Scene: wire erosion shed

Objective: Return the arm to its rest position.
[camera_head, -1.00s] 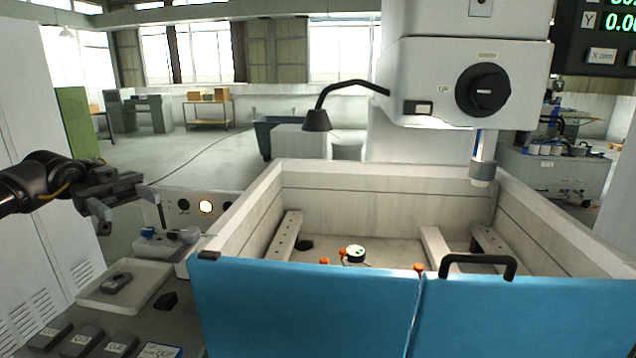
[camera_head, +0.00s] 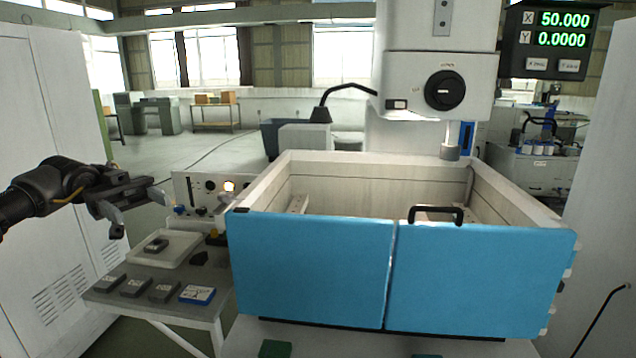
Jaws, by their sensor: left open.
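My left gripper (camera_head: 141,207) comes in from the left edge on its black arm. Its two grey fingers are apart with nothing between them. It hangs in the air in front of the white cabinet, above and left of the side table with the white tray. It looks clear of the tray and the control box. My right gripper is not in view.
A side table (camera_head: 205,312) holds a white tray (camera_head: 192,238) with a grey item, several dark blocks and a blue-edged block. A control box (camera_head: 192,183) with a lit lamp stands behind. The machine tank (camera_head: 310,265) has blue front doors; a white cabinet (camera_head: 45,120) stands left.

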